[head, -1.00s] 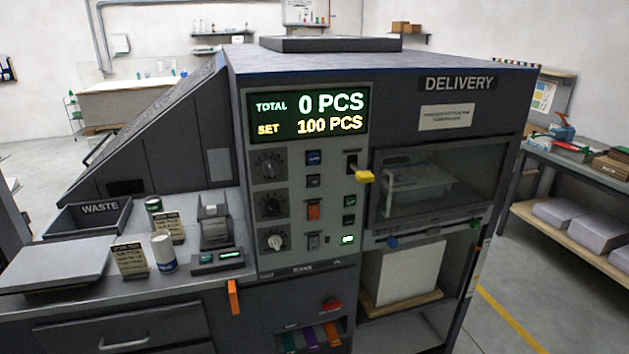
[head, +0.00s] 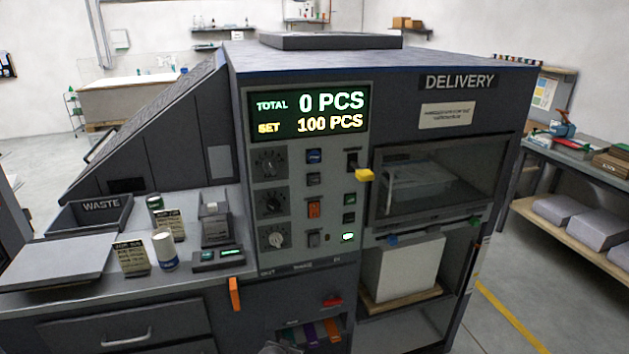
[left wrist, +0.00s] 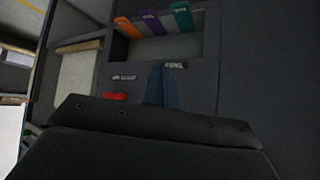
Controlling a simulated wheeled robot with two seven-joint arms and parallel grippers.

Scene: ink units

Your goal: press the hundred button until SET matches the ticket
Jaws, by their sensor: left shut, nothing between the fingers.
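The display (head: 308,113) reads TOTAL 0 PCS and SET 100 PCS. Below it the control panel (head: 292,212) carries dials and several small buttons, including a blue one (head: 314,157), an orange one (head: 314,209) and a lit green one (head: 348,237). Their labels are too small to read, so I cannot tell which is the hundred button. Two tickets stand on the counter, a front one (head: 132,258) and a rear one (head: 170,225); their print is unreadable. My left gripper (left wrist: 167,68) is shut and empty, low before the machine front. My right gripper is not in view.
A yellow-tipped lever (head: 364,175) juts from the panel, and an orange handle (head: 235,294) from the counter edge. A red control (head: 332,301) sits above a recess with coloured tabs (head: 310,334).

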